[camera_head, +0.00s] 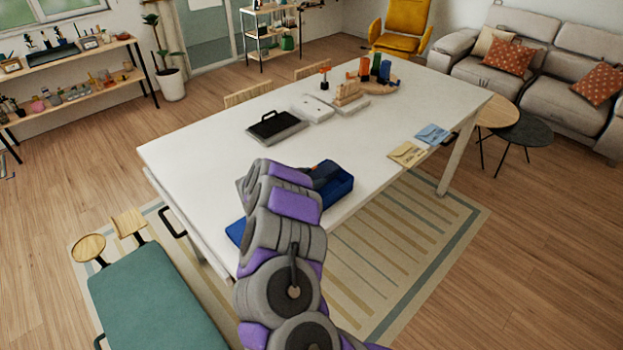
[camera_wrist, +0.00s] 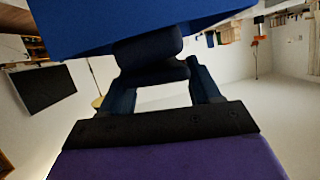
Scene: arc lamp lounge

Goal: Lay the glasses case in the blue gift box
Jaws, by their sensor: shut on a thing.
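The blue gift box (camera_head: 340,190) stands on the white table near its front edge, partly hidden behind my arm. A large blue face of it fills the top of the wrist view (camera_wrist: 150,22). My gripper (camera_wrist: 157,72) is shut on a dark navy rounded thing, which looks like the glasses case (camera_wrist: 148,52). The case lies close to the blue face; I cannot tell whether they touch or whether it is inside the walls. In the head view my gripper (camera_head: 323,172) is a dark shape at the box, and the case cannot be told apart there.
A blue flat piece (camera_head: 236,232) shows left of my arm at the table's edge. A dark tray-like thing with a handle (camera_head: 276,127), a white thing (camera_head: 312,108), and yellow (camera_head: 407,154) and blue packets (camera_head: 432,134) lie on the table (camera_head: 200,160). A green bench (camera_head: 155,300) stands in front.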

